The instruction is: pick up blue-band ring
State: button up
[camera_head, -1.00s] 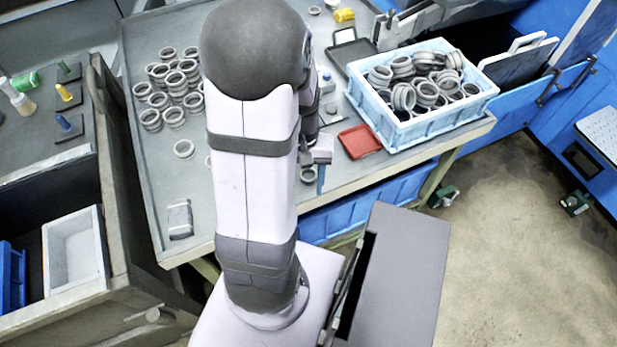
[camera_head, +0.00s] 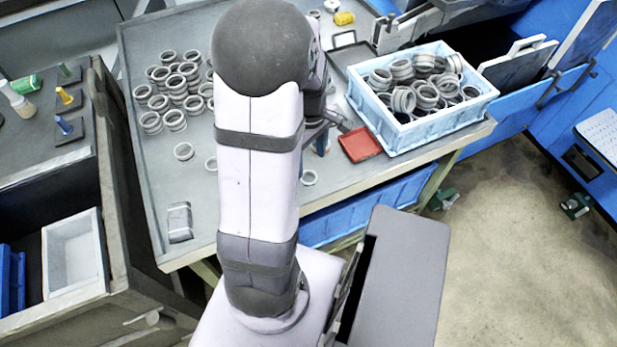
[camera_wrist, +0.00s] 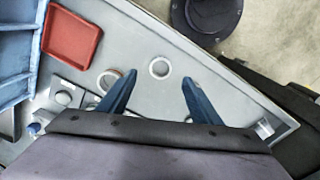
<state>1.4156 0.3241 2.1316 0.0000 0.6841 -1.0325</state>
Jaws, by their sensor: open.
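In the wrist view a grey ring (camera_wrist: 159,68) lies flat on the table in line with the gap between the fingers. Another ring (camera_wrist: 108,80) lies just left of the left finger, which partly covers it. I cannot make out a blue band on any ring. My arm hides most of the gripper in the head view.
Several rings (camera_head: 175,85) are grouped at the back left of the table. A light-blue crate (camera_head: 420,135) full of rings stands at the right, beside a red tray (camera_head: 360,144). A small metallic block (camera_head: 180,222) lies at the front left. The table's left front is mostly clear.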

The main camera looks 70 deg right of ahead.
aim_at(308, 180)
jog(key=shift+w+f, duration=0.15)
jog(key=shift+f, duration=3.4)
jog(key=c, duration=1.1)
